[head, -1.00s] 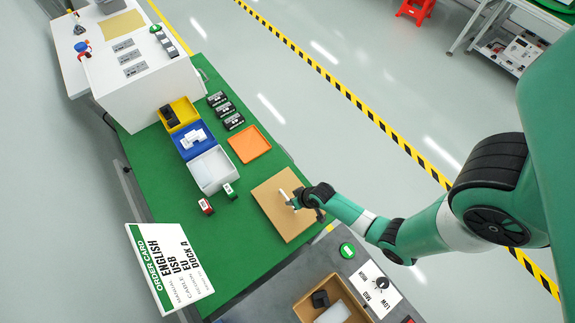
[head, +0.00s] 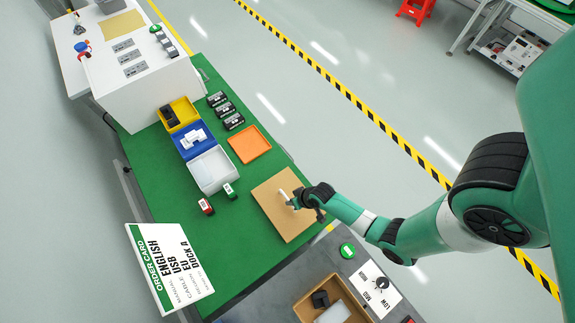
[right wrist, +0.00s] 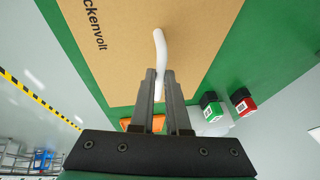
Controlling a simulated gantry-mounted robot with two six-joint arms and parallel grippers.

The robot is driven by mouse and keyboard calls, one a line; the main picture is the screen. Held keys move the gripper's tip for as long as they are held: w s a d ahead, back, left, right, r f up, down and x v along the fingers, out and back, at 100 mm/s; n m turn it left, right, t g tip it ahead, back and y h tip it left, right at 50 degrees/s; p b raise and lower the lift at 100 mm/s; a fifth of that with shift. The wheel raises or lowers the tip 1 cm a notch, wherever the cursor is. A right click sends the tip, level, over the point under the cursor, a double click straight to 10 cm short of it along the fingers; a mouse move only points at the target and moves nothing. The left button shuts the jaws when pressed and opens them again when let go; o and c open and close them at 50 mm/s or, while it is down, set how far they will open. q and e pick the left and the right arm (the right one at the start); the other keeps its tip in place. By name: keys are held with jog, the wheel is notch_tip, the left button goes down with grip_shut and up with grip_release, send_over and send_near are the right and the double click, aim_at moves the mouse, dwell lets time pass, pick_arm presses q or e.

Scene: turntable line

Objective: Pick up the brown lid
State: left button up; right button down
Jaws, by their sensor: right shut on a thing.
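The brown lid (head: 276,214) lies flat on the green work surface in the head view, below the orange tray. It fills the upper part of the right wrist view (right wrist: 205,50), with black print at its left and a white curved handle (right wrist: 159,48) on its top. My right gripper (right wrist: 160,82) is at the lid's middle, its two dark fingers shut on the handle. In the head view my right gripper (head: 294,201) hides part of the lid and handle. My left gripper is not in view.
Yellow, blue and white bins (head: 209,185) stand left of the orange tray (head: 249,144). Two small boxes, red (head: 206,206) and green (head: 230,191), stand left of the lid. An open brown box (head: 300,309) with things inside is at the bottom. An order card (head: 168,268) is at lower left.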

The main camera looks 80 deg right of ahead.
dwell(0.4)
jog(key=shift+r+p, duration=0.3)
jog(key=shift+r, duration=0.35)
jog(key=s+a+r+p, duration=0.1)
jog(key=s+r+p, duration=1.3)
jog(key=r+p, duration=0.1)
jog(key=shift+a+r, duration=0.2)
